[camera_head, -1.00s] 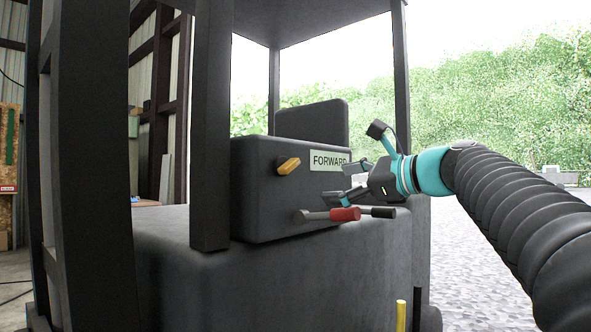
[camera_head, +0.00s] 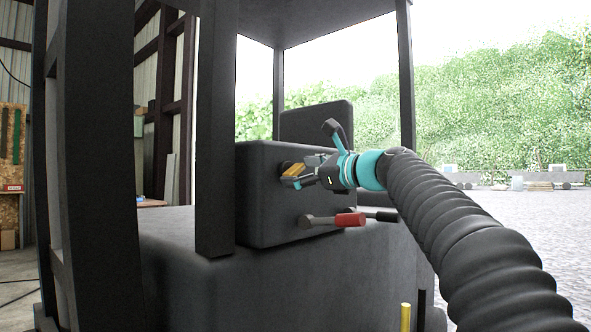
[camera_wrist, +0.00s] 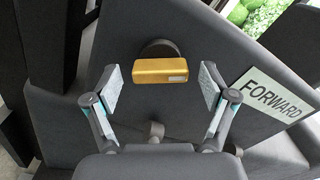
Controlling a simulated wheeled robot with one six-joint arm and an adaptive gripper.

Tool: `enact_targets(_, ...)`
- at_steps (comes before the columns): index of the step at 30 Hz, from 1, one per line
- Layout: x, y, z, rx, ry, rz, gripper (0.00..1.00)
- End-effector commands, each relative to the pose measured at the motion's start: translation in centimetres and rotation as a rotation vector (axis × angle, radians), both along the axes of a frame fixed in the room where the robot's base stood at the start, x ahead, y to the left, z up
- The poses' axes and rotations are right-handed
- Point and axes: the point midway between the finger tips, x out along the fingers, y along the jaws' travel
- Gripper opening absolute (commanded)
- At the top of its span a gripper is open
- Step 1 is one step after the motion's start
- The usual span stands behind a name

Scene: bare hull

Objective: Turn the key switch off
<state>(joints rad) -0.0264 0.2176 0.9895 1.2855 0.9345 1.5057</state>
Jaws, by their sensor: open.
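The key switch is a yellow bar handle (camera_wrist: 160,70) on a dark round base, set in the face of a dark console (camera_head: 268,205). In the wrist view the handle lies nearly level across the picture, between and slightly beyond my open fingers, with a gap on each side. In the head view the yellow handle (camera_head: 293,170) is partly covered by my gripper (camera_head: 299,172), which is at the console face. My gripper also shows in the wrist view (camera_wrist: 163,90), its two pads spread and empty.
A red-gripped lever (camera_head: 348,219) and a black-gripped lever (camera_head: 385,215) stick out below my gripper. A FORWARD label (camera_wrist: 270,95) is right of the switch in the wrist view. A dark post (camera_head: 216,130) stands left of the console.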

Motion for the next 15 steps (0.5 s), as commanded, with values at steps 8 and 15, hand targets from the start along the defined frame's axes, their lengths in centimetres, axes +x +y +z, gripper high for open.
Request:
enact_targets(8,1.10,1.40,0.00,0.001,0.001,0.000,0.83)
enact_targets(15,1.12,1.40,-0.01,0.000,0.000,-0.001,0.83)
